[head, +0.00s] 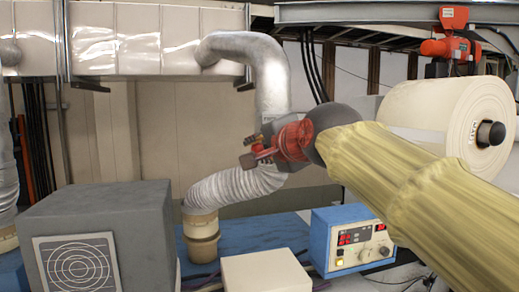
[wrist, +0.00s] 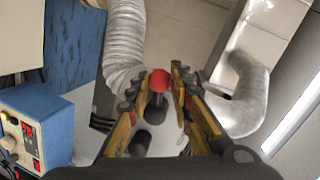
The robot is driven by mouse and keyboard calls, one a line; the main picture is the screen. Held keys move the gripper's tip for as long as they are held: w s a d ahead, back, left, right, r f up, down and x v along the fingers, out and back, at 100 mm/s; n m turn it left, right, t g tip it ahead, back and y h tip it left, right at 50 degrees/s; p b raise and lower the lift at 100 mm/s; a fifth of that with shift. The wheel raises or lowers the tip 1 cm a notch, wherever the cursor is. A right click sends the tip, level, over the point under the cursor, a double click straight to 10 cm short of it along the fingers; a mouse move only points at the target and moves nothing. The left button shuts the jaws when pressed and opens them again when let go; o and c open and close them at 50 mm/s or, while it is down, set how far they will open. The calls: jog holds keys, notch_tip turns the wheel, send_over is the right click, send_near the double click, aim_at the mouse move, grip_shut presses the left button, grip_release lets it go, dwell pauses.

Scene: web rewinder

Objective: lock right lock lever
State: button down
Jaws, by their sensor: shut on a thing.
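A lever with a round red knob (wrist: 160,81) and a dark stem shows in the wrist view, between the two fingers of my gripper (wrist: 154,88). My gripper is shut on this lever, with dark pads on yellowish fingers to either side of it. The lever's lower mount is partly hidden by the fingers and the wrist housing. In the head view my gripper (head: 254,150) is at the picture's middle, in front of the silver duct. The lever cannot be made out clearly there, so its lock position cannot be told.
A large cream roll (head: 435,112) on a dark shaft is at the right, behind my arm. A bent silver duct (head: 272,85) runs behind my gripper. A blue control box (head: 350,240), a white box (head: 265,272) and a grey box (head: 105,225) stand below.

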jog(key=c, duration=1.6)
grip_release()
jog(key=shift+f, duration=0.1)
jog(key=shift+o, duration=0.2)
jog(key=shift+s, duration=0.15)
jog(key=v, duration=1.1)
jog(key=shift+s+d, duration=0.2)
jog(key=shift+s, duration=0.15)
jog(key=s+d+f+n+g+h, duration=0.1)
jog(key=s+d+f+n+g, duration=0.4)
jog(key=f, duration=1)
jog(key=s+d+f+n+g+h, duration=0.1)
jog(key=s+d+f+n+h, duration=0.1)
jog(key=s+f, duration=0.95)
jog(key=s+d+f+n+g+h, duration=0.1)
jog(key=s+d+f+n+g, duration=0.25)
jog(key=f, duration=1.55)
notch_tip(320, 180, down, 28)
jog(key=b, duration=2.7)
jog(key=shift+d, duration=0.35)
